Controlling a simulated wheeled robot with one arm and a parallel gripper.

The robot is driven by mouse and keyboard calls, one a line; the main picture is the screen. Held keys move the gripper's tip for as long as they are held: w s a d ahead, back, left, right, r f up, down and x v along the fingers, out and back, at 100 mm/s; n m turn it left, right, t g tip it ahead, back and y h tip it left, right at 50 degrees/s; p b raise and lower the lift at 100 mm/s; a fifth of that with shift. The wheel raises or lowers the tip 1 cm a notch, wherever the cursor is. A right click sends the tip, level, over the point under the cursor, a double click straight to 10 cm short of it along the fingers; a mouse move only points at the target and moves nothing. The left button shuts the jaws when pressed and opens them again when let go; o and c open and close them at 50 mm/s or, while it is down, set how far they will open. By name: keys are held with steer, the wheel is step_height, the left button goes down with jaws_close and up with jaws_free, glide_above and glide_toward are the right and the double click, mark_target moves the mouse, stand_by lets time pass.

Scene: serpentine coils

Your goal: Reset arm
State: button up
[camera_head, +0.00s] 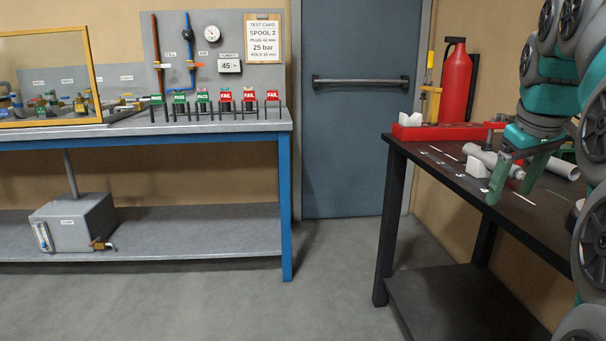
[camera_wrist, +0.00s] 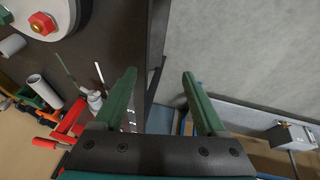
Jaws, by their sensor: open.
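My gripper (camera_head: 518,178) hangs from my arm at the right of the head view, over the front edge of the dark table (camera_head: 440,168). Its two green fingers point down and stand apart, with nothing between them. In the wrist view my gripper (camera_wrist: 160,85) is open and empty, with the table's edge and grey floor beyond the fingertips. My arm partly hides the table's right side.
A red extinguisher (camera_head: 456,85) and red tray (camera_head: 440,131) are at the table's back. A blue-legged bench (camera_head: 150,130) with PASS and FAIL tags stands left, a grey box (camera_head: 75,222) on its lower shelf. A closed door (camera_head: 355,150) is behind; the floor between is clear.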

steer(key=s+a+f+g+y, duration=0.1)
steer(key=s+a+f+g, duration=0.1)
steer(key=s+a+f, duration=0.8)
steer(key=s+a+f+g+y, duration=0.1)
steer(key=s+a+f+g, duration=0.1)
steer(key=s+a+f, duration=0.8)
steer(key=s+a+f+m+g, duration=0.1)
steer(key=s+f, duration=0.6)
steer(key=f, duration=0.4)
steer(key=shift+s+a+m+g, duration=0.15)
steer(key=shift+s+m+g, duration=0.15)
steer(key=shift+g, duration=0.1)
